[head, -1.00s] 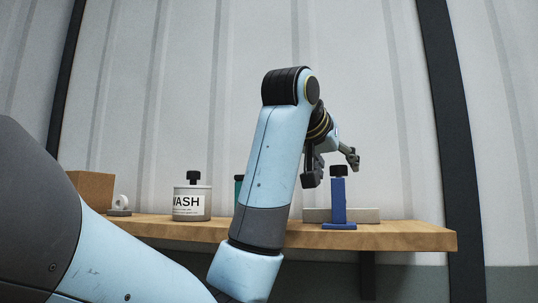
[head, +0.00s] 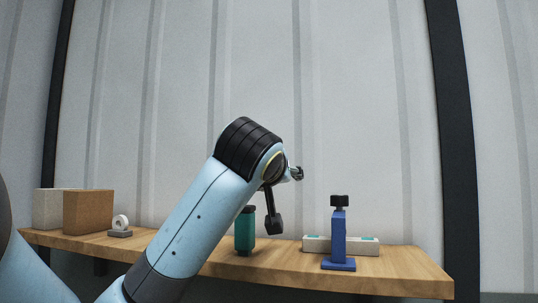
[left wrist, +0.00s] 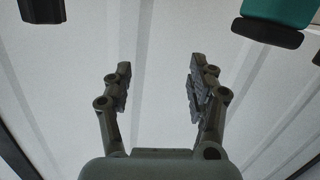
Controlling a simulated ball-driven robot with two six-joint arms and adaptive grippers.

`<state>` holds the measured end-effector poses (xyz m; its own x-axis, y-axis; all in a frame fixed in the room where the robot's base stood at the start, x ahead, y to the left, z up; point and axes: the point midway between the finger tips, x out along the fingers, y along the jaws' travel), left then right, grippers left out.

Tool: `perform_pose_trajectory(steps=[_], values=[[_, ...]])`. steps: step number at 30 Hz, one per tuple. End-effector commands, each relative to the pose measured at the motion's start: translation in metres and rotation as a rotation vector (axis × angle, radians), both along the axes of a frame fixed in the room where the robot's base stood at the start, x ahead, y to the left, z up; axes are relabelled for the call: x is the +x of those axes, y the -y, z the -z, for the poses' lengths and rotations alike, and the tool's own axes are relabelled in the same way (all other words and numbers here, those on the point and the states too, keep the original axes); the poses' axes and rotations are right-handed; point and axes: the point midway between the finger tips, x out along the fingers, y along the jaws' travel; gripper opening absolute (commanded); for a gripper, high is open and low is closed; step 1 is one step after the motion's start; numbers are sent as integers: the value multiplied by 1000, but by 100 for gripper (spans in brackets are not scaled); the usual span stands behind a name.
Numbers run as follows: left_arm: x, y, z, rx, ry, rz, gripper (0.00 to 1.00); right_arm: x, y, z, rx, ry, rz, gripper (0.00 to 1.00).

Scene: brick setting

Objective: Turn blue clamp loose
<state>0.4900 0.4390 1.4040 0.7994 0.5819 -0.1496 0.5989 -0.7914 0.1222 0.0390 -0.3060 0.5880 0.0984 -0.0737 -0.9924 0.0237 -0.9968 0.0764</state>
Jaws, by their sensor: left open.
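The blue clamp (head: 338,237) stands upright on the right part of the wooden shelf in the head view. Its black knob (head: 339,201) is on top. My left gripper (left wrist: 160,68) is open and empty in the left wrist view, with only the wall between its fingers. In the head view its end (head: 296,173) shows small behind my arm, up and left of the knob and apart from it. A dark blocky shape (left wrist: 42,10) at the top left of the left wrist view may be the knob; I cannot tell surely. My right gripper is not in view.
A teal bottle (head: 244,232) stands left of the clamp; it also shows in the left wrist view (left wrist: 280,10). A pale long block (head: 318,243) lies behind the clamp. A brown box (head: 88,212), pale box (head: 48,208) and white roll (head: 120,222) stand at the shelf's left.

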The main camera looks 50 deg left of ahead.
Motion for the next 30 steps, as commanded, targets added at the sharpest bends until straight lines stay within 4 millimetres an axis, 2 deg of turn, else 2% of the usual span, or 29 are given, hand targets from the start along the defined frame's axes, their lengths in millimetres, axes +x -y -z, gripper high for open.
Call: perform_pose_trajectory(steps=[1,4,12,30], values=[[-2,-10,-5,28,24,-18,58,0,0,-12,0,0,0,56],[-4,-22,-11,74,93,-26,58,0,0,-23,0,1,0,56],[-5,-26,-19,159,207,47,58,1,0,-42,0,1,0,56],[-5,-24,-19,175,232,83,58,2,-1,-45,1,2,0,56]])
